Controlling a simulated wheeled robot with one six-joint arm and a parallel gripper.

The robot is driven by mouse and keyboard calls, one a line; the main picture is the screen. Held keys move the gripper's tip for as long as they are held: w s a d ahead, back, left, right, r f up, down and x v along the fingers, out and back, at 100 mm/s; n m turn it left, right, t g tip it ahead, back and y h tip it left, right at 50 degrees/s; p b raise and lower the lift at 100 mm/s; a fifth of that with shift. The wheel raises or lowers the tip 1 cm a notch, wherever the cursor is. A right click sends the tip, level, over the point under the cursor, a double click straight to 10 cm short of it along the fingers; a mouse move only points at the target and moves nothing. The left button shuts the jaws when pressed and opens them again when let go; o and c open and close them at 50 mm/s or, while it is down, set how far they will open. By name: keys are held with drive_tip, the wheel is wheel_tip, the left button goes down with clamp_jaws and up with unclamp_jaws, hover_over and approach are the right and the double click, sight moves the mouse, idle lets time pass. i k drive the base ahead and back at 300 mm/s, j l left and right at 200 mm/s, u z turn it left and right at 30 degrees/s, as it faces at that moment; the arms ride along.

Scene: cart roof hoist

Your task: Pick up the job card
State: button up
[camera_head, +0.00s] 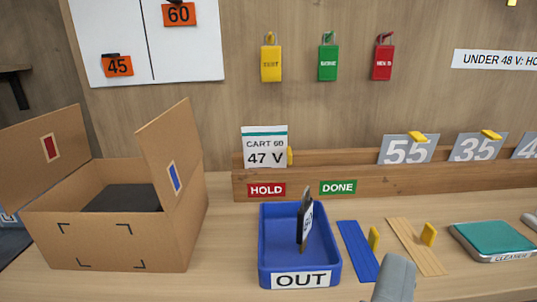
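The job card (264,148) appears to be the white card with a teal top edge, reading "CART 60" and "47 V". It stands upright in the wooden rack (300,183) at the back of the bench, above the HOLD label (266,190). A yellow tab (290,156) shows at its right edge. Its lower edge is hidden by the rack's front.
A blue OUT tray (265,240) holds an upright black tagged item (305,220). An open cardboard box (110,240) stands left. Blue strips (357,250), wooden strips (415,245) and a teal-topped cleaner (492,240) lie right. An unidentified grey rounded shape (396,278) is at the bottom edge.

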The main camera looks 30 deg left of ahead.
sight(264, 147)
drive_tip(key=i+j, duration=0.1)
drive_tip(key=j, duration=0.55)
drive_tip(key=i+j, duration=0.1)
drive_tip(key=j, duration=0.55)
